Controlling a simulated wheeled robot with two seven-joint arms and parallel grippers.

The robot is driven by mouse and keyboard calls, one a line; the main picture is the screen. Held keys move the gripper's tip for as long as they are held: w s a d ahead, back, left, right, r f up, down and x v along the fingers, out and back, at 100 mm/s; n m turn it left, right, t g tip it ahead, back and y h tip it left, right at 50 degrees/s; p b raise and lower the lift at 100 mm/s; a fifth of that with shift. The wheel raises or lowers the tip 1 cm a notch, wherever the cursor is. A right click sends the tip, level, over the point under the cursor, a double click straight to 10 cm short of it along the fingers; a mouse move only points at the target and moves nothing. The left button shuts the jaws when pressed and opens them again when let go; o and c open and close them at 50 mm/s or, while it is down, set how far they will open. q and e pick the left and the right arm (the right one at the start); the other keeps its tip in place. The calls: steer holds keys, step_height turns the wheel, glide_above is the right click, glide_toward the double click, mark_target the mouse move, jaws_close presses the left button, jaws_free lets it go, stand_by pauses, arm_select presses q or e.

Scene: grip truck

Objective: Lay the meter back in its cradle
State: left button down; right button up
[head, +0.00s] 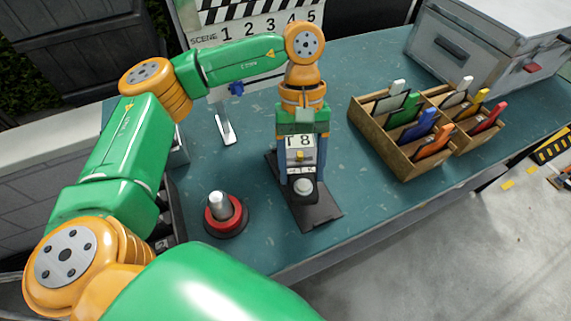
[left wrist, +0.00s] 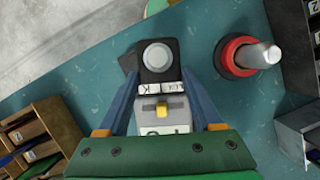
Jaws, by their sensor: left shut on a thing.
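The meter (head: 301,160) has a grey body, a display, a yellow knob and a pale dome on a black head. My left gripper (head: 301,167) points down with its blue fingers on either side of the body, shut on it. In the left wrist view the meter (left wrist: 172,104) sits between the fingers of the gripper (left wrist: 164,100), dome away from the palm. A flat dark base (head: 318,214), seemingly the cradle, lies on the table beneath the meter, which hides its middle. I cannot tell whether they touch. My right gripper is not in view.
A red-collared round stand with a metal peg (head: 224,210) is left of the dark base. A wooden organizer (head: 398,160) with coloured items stands right, a metal case (head: 470,50) behind it. A clapperboard (head: 250,28) stands at the back. Green table (head: 352,203) is bare between base and organizer.

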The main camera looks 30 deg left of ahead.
arm_select(q)
steer(key=n, duration=0.1)
steer(key=w+d+n+h, duration=0.1)
steer(key=shift+w+d+f+n, duration=0.15)
steer(key=shift+w+f+n, duration=0.05)
steer(key=shift+f+n, duration=0.2)
steer(key=shift+w+d+n+t+b, duration=0.15)
steer(key=shift+w+n+t+b, duration=0.15)
steer(key=shift+n+b, duration=0.1)
steer(key=shift+w+f, duration=0.1)
steer(key=shift+f, duration=0.1)
step_height(320, 180, down, 4)
steer(key=b, duration=0.3)
steer(key=shift+d, duration=0.1)
steer(key=shift+f+b, duration=0.4)
steer(key=shift+b, duration=0.1)
steer(key=shift+r, duration=0.1)
steer(key=shift+r, duration=0.1)
steer(key=shift+s, duration=0.2)
steer(key=shift+b, duration=0.35)
